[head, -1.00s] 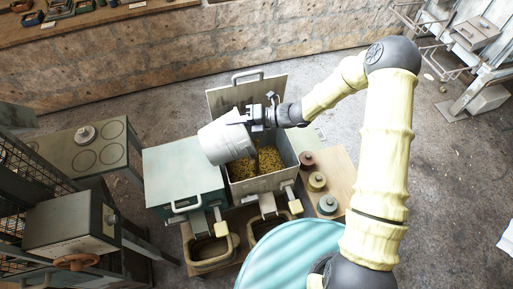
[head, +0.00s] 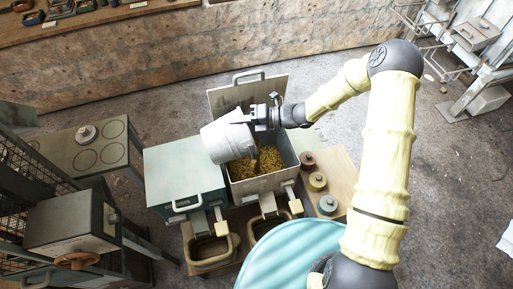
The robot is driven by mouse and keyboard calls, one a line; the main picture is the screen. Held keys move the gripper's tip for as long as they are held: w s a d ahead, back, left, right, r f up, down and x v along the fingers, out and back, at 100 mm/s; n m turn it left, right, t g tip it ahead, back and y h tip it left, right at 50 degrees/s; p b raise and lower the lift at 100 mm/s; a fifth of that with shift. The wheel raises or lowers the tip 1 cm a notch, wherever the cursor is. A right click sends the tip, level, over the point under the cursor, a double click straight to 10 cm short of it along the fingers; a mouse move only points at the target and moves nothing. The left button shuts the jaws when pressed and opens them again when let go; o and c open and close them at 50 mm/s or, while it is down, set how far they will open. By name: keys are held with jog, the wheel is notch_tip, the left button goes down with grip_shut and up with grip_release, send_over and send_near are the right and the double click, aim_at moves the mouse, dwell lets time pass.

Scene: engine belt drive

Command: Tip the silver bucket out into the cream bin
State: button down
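The silver bucket (head: 224,142) is pale grey and hangs tilted in the air, its mouth end toward the lower right. It is over the left part of the open cream bin (head: 268,186), which has its lid (head: 248,94) raised at the back. Yellow pieces (head: 270,160) lie inside the bin, and some show close to the bucket's mouth. My gripper (head: 259,117) is shut on the bucket at its upper right side. The inside of the bucket is hidden from this view.
A closed teal bin (head: 184,168) stands directly left of the cream bin. Several small round-knobbed weights (head: 317,181) sit on the wooden board at the right. A round teal top (head: 290,258) is in front. A stove-like bench (head: 84,150) stands at the left.

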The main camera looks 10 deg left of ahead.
jog(key=shift+w+d+f+m+y, duration=0.2)
jog(key=shift+w+d+y, duration=0.2)
jog(key=shift+d, duration=0.15)
jog(key=shift+w+d+f+m+y, duration=0.1)
jog(key=shift+w+d+f+y, duration=0.1)
jog(key=shift+w+d+y, duration=0.25)
dwell(2.7)
jog(key=shift+s+d, duration=0.2)
jog(key=shift+d, duration=0.05)
jog(key=shift+w, duration=0.15)
